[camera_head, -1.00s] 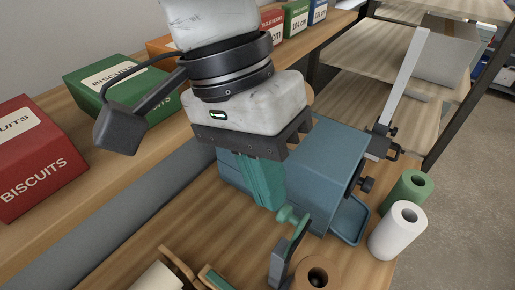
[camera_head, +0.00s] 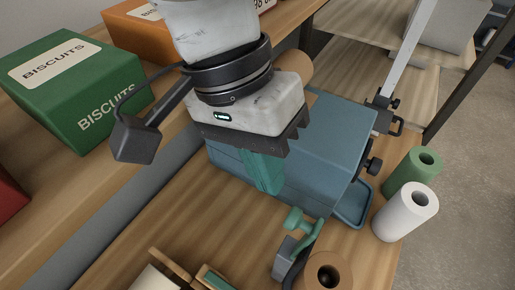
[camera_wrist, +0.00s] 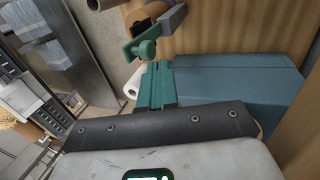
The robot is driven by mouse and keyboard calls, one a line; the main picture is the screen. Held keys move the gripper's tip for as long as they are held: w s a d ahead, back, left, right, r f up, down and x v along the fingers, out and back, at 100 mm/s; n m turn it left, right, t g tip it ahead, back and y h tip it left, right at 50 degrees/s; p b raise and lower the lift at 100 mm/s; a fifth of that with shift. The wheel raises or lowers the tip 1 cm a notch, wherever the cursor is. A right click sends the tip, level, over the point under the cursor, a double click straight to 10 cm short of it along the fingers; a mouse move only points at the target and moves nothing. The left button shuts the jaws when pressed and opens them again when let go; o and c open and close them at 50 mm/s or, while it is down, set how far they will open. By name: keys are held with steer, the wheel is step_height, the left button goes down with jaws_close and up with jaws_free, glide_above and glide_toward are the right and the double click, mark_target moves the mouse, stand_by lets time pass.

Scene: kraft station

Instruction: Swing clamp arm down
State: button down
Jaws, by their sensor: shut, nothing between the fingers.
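A small clamp-like fitting with a green round knob (camera_head: 296,220), a curved green arm (camera_head: 315,240) and a grey block (camera_head: 286,258) stands at the front of the bench. The knob also shows in the wrist view (camera_wrist: 147,49), with the grey block (camera_wrist: 172,20) behind it. A long pale bar (camera_head: 408,55) rises at the back right beside the blue box; I cannot tell which part the task calls the clamp arm. My gripper (camera_head: 268,190) has green fingers pressed together, pointing down in front of the blue box. Its fingertips (camera_wrist: 155,67) look close to the knob but apart from it.
The blue box (camera_head: 335,135) fills the bench behind my gripper. A brown roll (camera_head: 342,258) stands right of the fitting. White (camera_head: 390,222) and green (camera_head: 397,184) rolls stand at the right edge. Green (camera_head: 45,80) and orange (camera_head: 125,35) boxes line the shelf.

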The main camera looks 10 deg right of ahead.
steer(key=shift+b+x, duration=1.4)
steer(key=shift+x, duration=0.7)
